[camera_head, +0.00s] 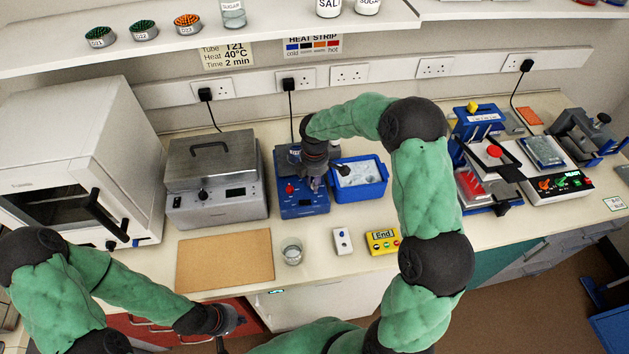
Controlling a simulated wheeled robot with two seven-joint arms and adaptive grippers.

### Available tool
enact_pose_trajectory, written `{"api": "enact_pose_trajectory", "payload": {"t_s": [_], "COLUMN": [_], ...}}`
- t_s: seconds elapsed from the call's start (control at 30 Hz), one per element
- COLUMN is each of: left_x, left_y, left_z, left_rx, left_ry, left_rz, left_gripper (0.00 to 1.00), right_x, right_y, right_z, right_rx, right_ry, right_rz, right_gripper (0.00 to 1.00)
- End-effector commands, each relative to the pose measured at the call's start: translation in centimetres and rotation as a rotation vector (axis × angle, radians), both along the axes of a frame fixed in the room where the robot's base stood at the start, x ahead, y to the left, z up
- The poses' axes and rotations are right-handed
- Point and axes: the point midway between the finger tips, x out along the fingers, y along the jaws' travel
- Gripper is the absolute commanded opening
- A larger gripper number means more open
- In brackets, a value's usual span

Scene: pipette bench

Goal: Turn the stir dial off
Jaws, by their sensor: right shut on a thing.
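The blue stirrer unit (303,207) stands on the bench near the middle, with a red knob (290,188) on the left of its top and a small display on its front. My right gripper (315,184) points down at the right part of this unit, beside the red knob. It is shut on what appears to be the stir dial, which the fingers hide, so its setting cannot be read. My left gripper (238,322) hangs low in front of the bench edge, away from the unit; its fingers are too small and dark to judge.
A blue tub of ice (372,189) stands close to the right of the unit, and a grey lidded bath (214,205) to its left. A glass beaker (292,252), a white remote (342,241) and a yellow End box (382,242) stand in front. A cork mat (225,261) lies bare.

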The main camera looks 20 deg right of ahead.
Motion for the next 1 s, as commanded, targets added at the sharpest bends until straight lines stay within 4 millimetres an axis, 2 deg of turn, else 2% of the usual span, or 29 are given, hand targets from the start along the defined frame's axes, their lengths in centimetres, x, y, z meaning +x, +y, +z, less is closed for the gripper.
{"api": "enact_pose_trajectory", "payload": {"t_s": [0.03,0.07,0.1,0.13,0.43,0.57,0.67,1.0], "left_x": [0.0,0.0,0.0,0.0,0.0,0.0,0.0,0.0], "left_y": [0.0,0.0,0.0,0.0,0.0,0.0,0.0,0.0], "left_z": [0.0,0.0,0.0,0.0,0.0,0.0,0.0,0.0], "left_rx": [0.0,0.0,0.0,0.0,0.0,0.0,0.0,0.0], "left_ry": [0.0,0.0,0.0,0.0,0.0,0.0,0.0,0.0], "left_rz": [0.0,0.0,0.0,0.0,0.0,0.0,0.0,0.0], "left_gripper": [0.0,0.0,0.0,0.0,0.0,0.0,0.0,0.0], "right_x": [0.0,0.0,0.0,0.0,0.0,0.1,0.1,0.1], "right_y": [0.0,0.0,0.0,0.0,0.0,0.0,0.0,0.0], "right_z": [0.0,0.0,0.0,0.0,0.0,0.7,2.0,8.5], "right_rx": [0.0,0.0,0.0,0.0,0.0,0.0,-0.001,-0.001], "right_ry": [0.0,0.0,0.0,0.0,0.0,-0.002,-0.004,-0.004], "right_rz": [0.001,0.001,0.001,0.001,0.0,-0.001,-0.001,0.0], "right_gripper": [0.0,0.33,0.44,0.48,0.48,0.48,0.48,0.48]}}
